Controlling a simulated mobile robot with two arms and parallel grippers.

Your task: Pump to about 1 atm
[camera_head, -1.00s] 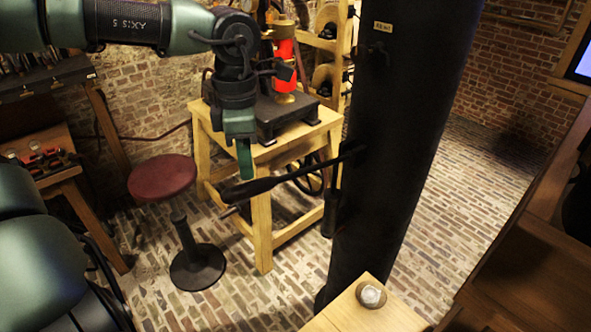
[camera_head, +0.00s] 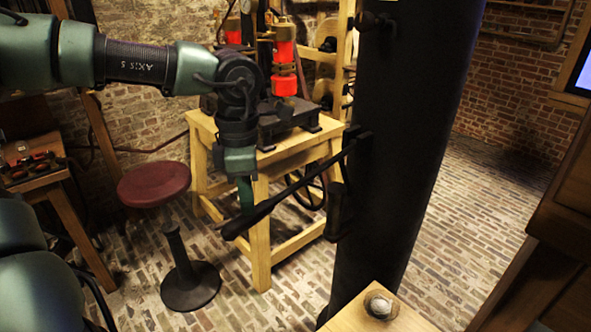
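A long black lever (camera_head: 302,187) slopes down leftward from the black upright at the right; its thick black handle end (camera_head: 243,222) is at the lower left. My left gripper (camera_head: 245,194) points down at the handle, its green fingertip reaching or overlapping the handle from above. The finger is seen nearly edge-on, so I cannot tell whether it is closed round the handle. A black apparatus (camera_head: 285,118) with red cylinders (camera_head: 284,50) stands on a wooden table behind. No pressure reading is legible. My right gripper is not in view.
A stool with a red seat (camera_head: 154,184) stands left of the wooden table (camera_head: 262,245). A big black column (camera_head: 405,150) blocks the right middle. A small round metal fitting (camera_head: 380,304) sits on a wooden corner in front. Brick floor is clear at right.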

